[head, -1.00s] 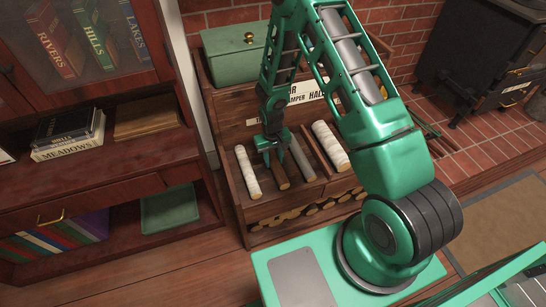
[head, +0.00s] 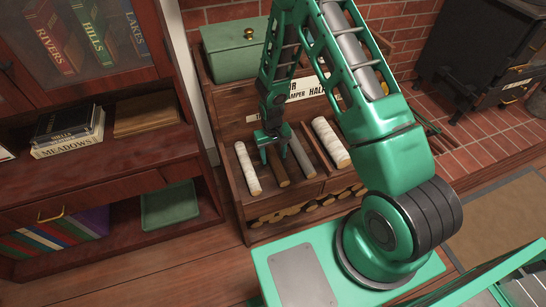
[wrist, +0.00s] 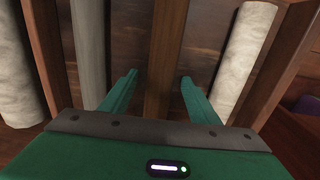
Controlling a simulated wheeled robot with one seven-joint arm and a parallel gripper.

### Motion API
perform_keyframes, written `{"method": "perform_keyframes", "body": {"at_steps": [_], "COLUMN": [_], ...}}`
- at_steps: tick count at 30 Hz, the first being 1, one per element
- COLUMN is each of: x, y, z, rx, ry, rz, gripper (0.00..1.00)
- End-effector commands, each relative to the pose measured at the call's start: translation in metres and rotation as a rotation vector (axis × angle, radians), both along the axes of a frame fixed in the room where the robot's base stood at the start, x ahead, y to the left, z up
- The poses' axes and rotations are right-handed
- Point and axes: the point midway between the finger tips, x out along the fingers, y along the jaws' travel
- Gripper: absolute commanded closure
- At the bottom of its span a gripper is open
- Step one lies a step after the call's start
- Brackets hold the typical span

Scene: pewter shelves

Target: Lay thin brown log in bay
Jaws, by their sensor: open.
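The thin brown log (head: 280,173) lies in the wooden rack's tray, between a thin white log (head: 248,168) and a grey log (head: 301,158). My gripper (head: 274,157) is above it, pointing down, with its fingers apart. In the wrist view the brown log (wrist: 163,60) runs between the two open fingers (wrist: 158,78), with a gap on each side. The grey log (wrist: 88,50) is to its left there, and the thin white log (wrist: 243,50) to its right. The gripper hides the brown log's far part in the head view.
A thick white log (head: 331,143) lies right of a wooden divider (head: 315,150). A green lidded box (head: 228,58) stands on the rack's top. A bookcase (head: 110,165) is on the left, a black stove (head: 475,60) on the right.

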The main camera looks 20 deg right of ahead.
Motion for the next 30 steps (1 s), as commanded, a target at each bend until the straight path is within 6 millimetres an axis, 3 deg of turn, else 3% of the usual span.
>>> {"method": "perform_keyframes", "body": {"at_steps": [15,21,30], "x": [0.001,0.001,0.001], "y": [0.003,0.004,0.004], "z": [0.084,0.096,0.097], "rx": [0.0,0.0,0.0], "ry": [-0.002,0.0,0.001], "rz": [0.0,0.0,0.0], "gripper": [0.44,0.44,0.44]}}
